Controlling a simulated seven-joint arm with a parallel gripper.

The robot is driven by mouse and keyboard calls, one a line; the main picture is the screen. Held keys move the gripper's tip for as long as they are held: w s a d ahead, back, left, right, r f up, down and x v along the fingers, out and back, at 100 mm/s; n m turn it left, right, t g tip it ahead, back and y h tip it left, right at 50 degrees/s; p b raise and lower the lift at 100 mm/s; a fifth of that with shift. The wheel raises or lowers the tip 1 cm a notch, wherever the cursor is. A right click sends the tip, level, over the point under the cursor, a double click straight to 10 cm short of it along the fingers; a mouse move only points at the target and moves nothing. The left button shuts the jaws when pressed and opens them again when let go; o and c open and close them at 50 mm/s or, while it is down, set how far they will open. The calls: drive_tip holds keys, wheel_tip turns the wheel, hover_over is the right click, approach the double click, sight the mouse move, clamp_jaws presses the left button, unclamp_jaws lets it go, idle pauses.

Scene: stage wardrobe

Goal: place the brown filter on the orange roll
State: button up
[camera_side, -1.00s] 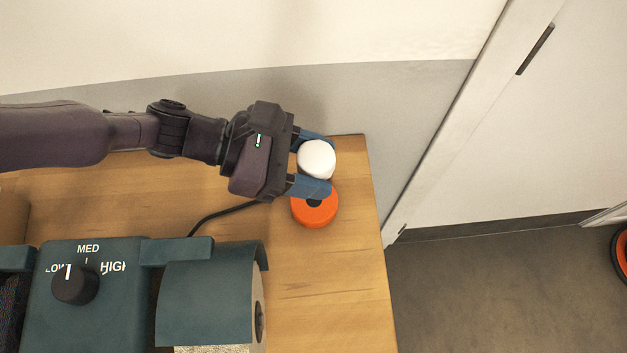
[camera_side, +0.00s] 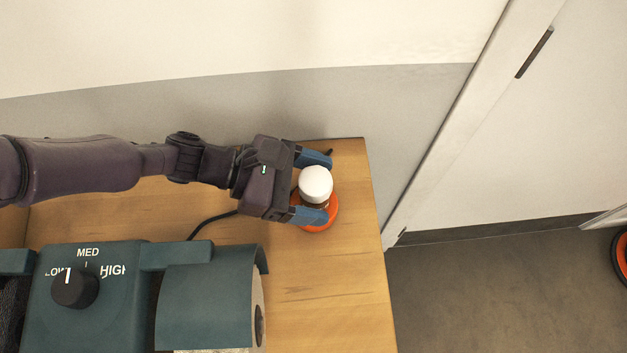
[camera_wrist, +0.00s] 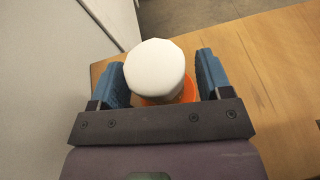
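The brown filter (camera_side: 316,184) shows mostly as a round white top, with a strip of brown body below it. It appears upright over the orange roll (camera_side: 334,207), which lies flat near the table's far right corner. My gripper (camera_side: 325,188) is around the filter, one finger on each side, with gaps between fingers and filter. In the wrist view the white top of the filter (camera_wrist: 155,70) stands between the spread fingers, and the orange roll (camera_wrist: 188,91) shows beneath it. The contact between filter and roll is hidden.
A dark green device with a knob (camera_side: 75,287) and a roll holder (camera_side: 208,297) stand at the front left of the wooden table (camera_side: 335,290). A black cable (camera_side: 208,220) runs behind them. The wall is close behind my gripper. The table's right side is clear.

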idle(0.3)
drive_tip(key=shift+r, duration=0.2)
drive_tip(key=v, duration=1.2)
